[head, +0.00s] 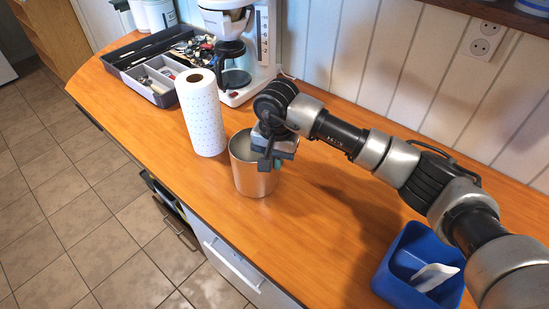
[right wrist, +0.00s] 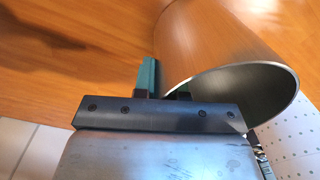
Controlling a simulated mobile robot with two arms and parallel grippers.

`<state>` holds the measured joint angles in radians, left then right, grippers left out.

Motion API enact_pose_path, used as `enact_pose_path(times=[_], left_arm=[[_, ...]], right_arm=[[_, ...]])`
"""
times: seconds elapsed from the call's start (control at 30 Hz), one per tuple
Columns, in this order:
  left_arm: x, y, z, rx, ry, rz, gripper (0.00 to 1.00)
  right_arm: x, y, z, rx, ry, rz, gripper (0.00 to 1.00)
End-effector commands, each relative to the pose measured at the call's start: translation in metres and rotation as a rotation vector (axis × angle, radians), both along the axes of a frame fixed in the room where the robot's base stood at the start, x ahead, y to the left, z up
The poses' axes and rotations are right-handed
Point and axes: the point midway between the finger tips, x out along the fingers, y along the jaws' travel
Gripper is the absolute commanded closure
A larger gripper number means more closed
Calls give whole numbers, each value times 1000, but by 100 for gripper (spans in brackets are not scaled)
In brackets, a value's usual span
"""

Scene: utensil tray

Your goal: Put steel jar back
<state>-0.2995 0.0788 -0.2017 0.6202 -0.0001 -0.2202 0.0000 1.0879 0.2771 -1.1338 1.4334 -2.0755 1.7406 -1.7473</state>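The steel jar (head: 247,174) is an open brushed-metal cylinder, upright at the counter's front edge in the head view. I cannot tell for sure whether its base touches the counter. In the right wrist view the jar (right wrist: 215,45) shows its rim and dark inside. My right gripper (head: 272,160) is at the jar's right rim, and its teal-padded fingers (right wrist: 162,82) are close together with the jar wall between them. The finger on the inner side is partly hidden by the rim. My left gripper is not in view.
A paper towel roll (head: 201,115) stands just left of the jar. Behind it are a coffee maker (head: 263,55) and a dark utensil tray (head: 122,65). A blue bin (head: 392,283) with a white item is at the lower right. The counter (head: 325,215) between jar and bin is clear.

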Motion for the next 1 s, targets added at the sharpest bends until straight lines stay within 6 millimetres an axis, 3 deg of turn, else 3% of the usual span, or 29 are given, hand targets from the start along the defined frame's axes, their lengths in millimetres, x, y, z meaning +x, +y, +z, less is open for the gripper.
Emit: enact_pose_path(times=[0.1,0.5,1.0], left_arm=[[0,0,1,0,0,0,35],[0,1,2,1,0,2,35],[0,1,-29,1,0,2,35]], right_arm=[[0,0,0,0,0,0,72],[1,0,8,1,-3,0,72],[0,-3,105,1,-4,-1,72]])
